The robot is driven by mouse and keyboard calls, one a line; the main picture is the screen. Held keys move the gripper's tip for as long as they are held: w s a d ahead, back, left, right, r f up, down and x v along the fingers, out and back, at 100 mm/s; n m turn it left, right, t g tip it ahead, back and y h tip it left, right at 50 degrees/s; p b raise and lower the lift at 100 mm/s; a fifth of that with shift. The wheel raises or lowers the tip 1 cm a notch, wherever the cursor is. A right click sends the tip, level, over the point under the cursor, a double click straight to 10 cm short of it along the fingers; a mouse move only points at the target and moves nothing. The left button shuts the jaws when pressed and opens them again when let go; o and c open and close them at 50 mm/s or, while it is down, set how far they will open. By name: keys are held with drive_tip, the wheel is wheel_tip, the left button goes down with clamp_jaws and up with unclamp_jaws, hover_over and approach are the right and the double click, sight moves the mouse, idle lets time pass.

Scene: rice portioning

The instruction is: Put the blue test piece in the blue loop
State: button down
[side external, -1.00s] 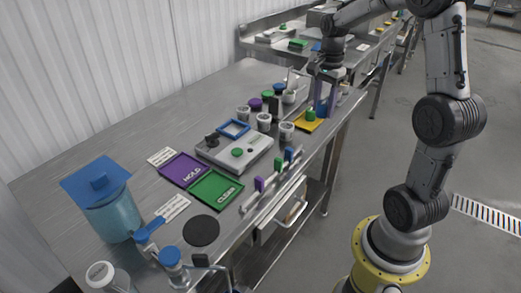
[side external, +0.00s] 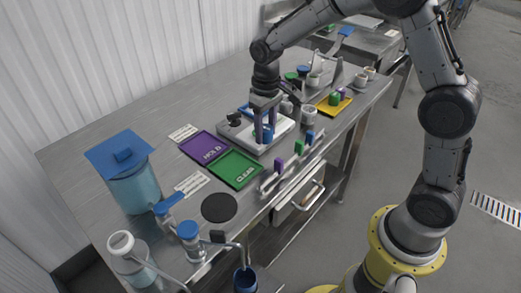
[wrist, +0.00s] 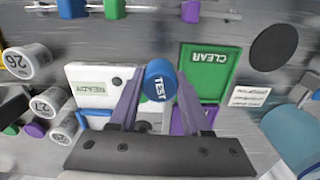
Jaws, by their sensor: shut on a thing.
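My gripper (side external: 264,124) is shut on the blue test piece (wrist: 160,80), a cylinder with TEST on its top. The piece also shows between the fingers in the side view (side external: 268,134). It is over the front part of the pale scale (wrist: 88,73); I cannot tell whether it touches. The blue loop, a square frame (side external: 243,108), is at the back of the scale, behind and left of the gripper and partly hidden. In the wrist view, a blue strip of it (wrist: 94,112) shows left of the left finger.
Purple HOLD (side external: 190,149) and green CLEAR (side external: 235,180) trays lie left of the scale. Tubs (side external: 308,115) stand to its right. A rail with coloured blocks (side external: 299,147) runs along the front. A yellow tray (side external: 323,107) holds green and purple pieces.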

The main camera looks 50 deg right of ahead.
drive_tip(key=shift+s+r+m, duration=0.1)
drive_tip(key=shift+s+m, duration=0.05)
drive_tip(key=shift+m, duration=1.05)
drive_tip(key=m, duration=0.3)
drive_tip(key=shift+w+r+m, duration=0.25)
drive_tip(key=shift+r+m, duration=0.05)
drive_tip(key=shift+r, duration=0.1)
drive_tip(key=m, duration=0.1)
drive_tip(key=r+m, duration=0.1)
drive_tip(key=m, duration=0.1)
drive_tip(key=shift+w, duration=0.35)
drive_tip(key=w+r+m, duration=0.5)
drive_tip(key=w+m, duration=0.3)
drive_tip(key=m, duration=0.8)
drive_tip(key=w+f, duration=0.1)
drive_tip(key=w, duration=0.2)
drive_tip(key=w+f, duration=0.2)
drive_tip(key=w, duration=0.1)
drive_tip(key=w+d+f, duration=0.1)
drive_tip(key=w, duration=0.2)
drive_tip(key=shift+w+f, duration=0.1)
drive_tip(key=shift+f, duration=0.15)
hover_over(214, 124)
wheel_tip(214, 124, down, 5)
drive_tip(key=shift+f, duration=0.1)
drive_tip(key=shift+w+f, duration=0.1)
drive_tip(key=shift+f, duration=1.65)
drive_tip(key=shift+f, duration=0.1)
